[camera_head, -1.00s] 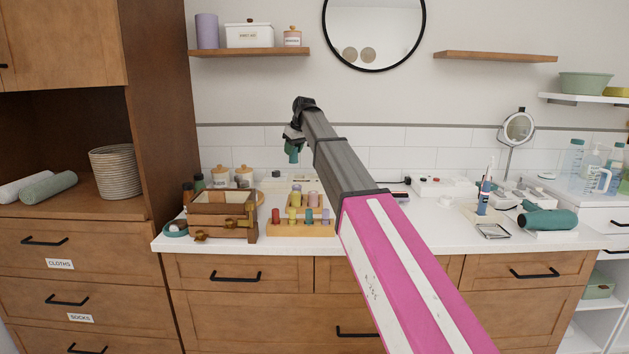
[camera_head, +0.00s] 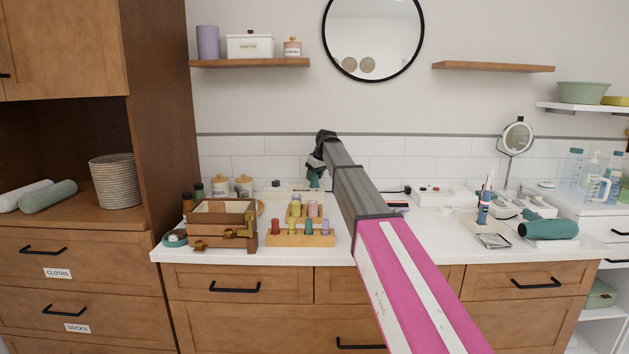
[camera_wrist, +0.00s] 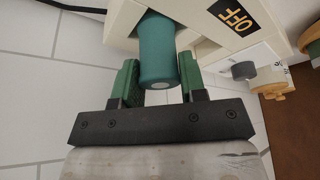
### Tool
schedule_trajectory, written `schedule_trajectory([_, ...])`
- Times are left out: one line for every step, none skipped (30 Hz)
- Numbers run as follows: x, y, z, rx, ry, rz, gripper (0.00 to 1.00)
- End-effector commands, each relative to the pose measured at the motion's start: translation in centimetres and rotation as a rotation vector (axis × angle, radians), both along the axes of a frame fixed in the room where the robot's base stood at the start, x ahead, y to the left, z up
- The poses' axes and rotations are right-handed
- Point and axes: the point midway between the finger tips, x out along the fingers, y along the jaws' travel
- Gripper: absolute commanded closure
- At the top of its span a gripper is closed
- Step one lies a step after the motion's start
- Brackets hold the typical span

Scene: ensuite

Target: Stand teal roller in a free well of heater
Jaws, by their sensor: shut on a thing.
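The teal roller (camera_wrist: 157,52) is between the two green fingers of my gripper (camera_wrist: 160,82) in the wrist view. My gripper is shut on it. In the head view, my gripper (camera_head: 315,172) is low over the back of the counter, behind a wooden rack (camera_head: 300,240). The wells are mostly hidden.
The rack holds several coloured rollers. A brown wooden box (camera_head: 222,222) stands left of it, with lidded jars (camera_head: 243,184) behind. A teal hair dryer (camera_head: 548,228) and a round mirror (camera_head: 517,137) are at the right. The counter's front middle is clear.

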Motion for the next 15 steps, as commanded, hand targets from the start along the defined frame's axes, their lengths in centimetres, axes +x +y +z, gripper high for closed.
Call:
schedule_trajectory([-0.1,0.0,-0.8,0.0,0.0,0.0,0.85])
schedule_trajectory([-0.1,0.0,-1.1,0.001,-0.001,0.0,0.85])
schedule_trajectory([-0.1,0.0,-1.4,0.001,-0.001,0.0,0.85])
schedule_trajectory([0.0,0.0,-1.6,0.001,-0.001,0.0,0.85])
schedule_trajectory([0.0,0.0,-1.6,0.001,-0.001,0.0,0.85])
schedule_trajectory([0.0,0.0,-1.6,0.001,-0.001,0.0,0.85])
schedule_trajectory([0.0,0.0,-1.6,0.0,-0.001,0.0,0.85])
schedule_trajectory([0.0,0.0,-1.6,0.0,-0.001,0.0,0.85])
schedule_trajectory([0.0,0.0,-1.6,0.0,-0.001,0.0,0.85])
schedule_trajectory([0.0,0.0,-1.6,0.0,-0.001,0.0,0.85])
schedule_trajectory([0.0,0.0,-1.6,0.0,-0.001,0.0,0.85])
schedule_trajectory([0.0,0.0,-1.6,0.0,-0.001,0.0,0.85])
schedule_trajectory([0.0,0.0,-1.7,0.001,-0.001,0.0,0.85])
schedule_trajectory([0.0,0.0,-1.8,0.001,-0.001,0.0,0.85])
schedule_trajectory([0.0,0.0,-1.9,0.0,0.0,0.0,0.58])
